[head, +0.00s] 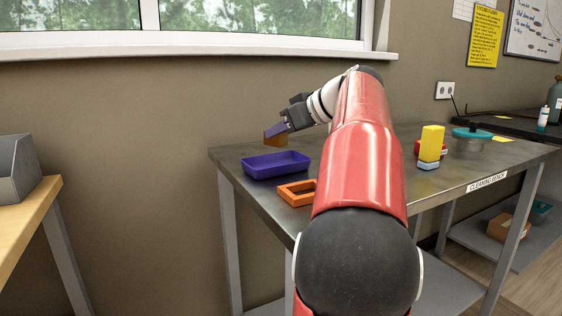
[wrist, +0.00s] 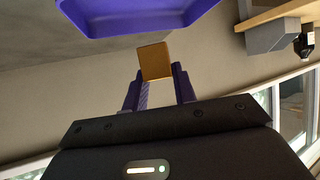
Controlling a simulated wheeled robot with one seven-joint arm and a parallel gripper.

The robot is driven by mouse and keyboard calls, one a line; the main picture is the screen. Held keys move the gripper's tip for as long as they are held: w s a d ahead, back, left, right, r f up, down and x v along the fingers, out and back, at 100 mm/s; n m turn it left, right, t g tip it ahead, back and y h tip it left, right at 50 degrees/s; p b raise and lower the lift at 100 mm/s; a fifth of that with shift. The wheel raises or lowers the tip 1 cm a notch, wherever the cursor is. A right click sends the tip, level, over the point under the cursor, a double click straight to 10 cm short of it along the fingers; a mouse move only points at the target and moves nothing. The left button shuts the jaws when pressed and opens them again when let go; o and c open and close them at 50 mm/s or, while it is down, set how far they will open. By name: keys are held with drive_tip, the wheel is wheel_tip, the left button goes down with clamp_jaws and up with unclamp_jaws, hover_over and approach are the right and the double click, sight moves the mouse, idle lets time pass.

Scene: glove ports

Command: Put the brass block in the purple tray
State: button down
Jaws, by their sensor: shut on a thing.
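The brass block (wrist: 155,62) is held between the two fingers of my gripper (wrist: 158,85) in the wrist view. In the head view the block (head: 275,136) hangs from my gripper (head: 282,128), above and behind the purple tray. The purple tray (head: 276,165) lies on the metal table, and its inside looks empty. The tray (wrist: 135,28) also shows at the top of the wrist view, apart from the block. My gripper is shut on the block, with the block's outer part in plain sight.
An orange frame (head: 297,193) lies on the table (head: 240,152) in front of the tray. A yellow block (head: 431,142) stands right of my arm, beside a teal-lidded pot (head: 471,138). A wall and window sill (head: 200,57) are behind. A grey bin (head: 18,168) stands far left.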

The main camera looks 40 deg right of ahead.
drive_tip(key=shift+f+b, duration=0.4)
drive_tip(key=shift+f, duration=2.25)
drive_tip(key=shift+f+b, duration=0.25)
drive_tip(key=shift+b, duration=0.05)
drive_tip(key=c, duration=1.1)
unclamp_jaws()
drive_tip(key=shift+r, duration=0.1)
drive_tip(key=shift+r, duration=0.1)
drive_tip(key=shift+s+d+r+p, duration=0.1)
drive_tip(key=shift+s+r+p, duration=0.1)
drive_tip(key=shift+p, duration=0.1)
drive_tip(key=v, duration=1.1)
drive_tip(key=shift+s, duration=0.25)
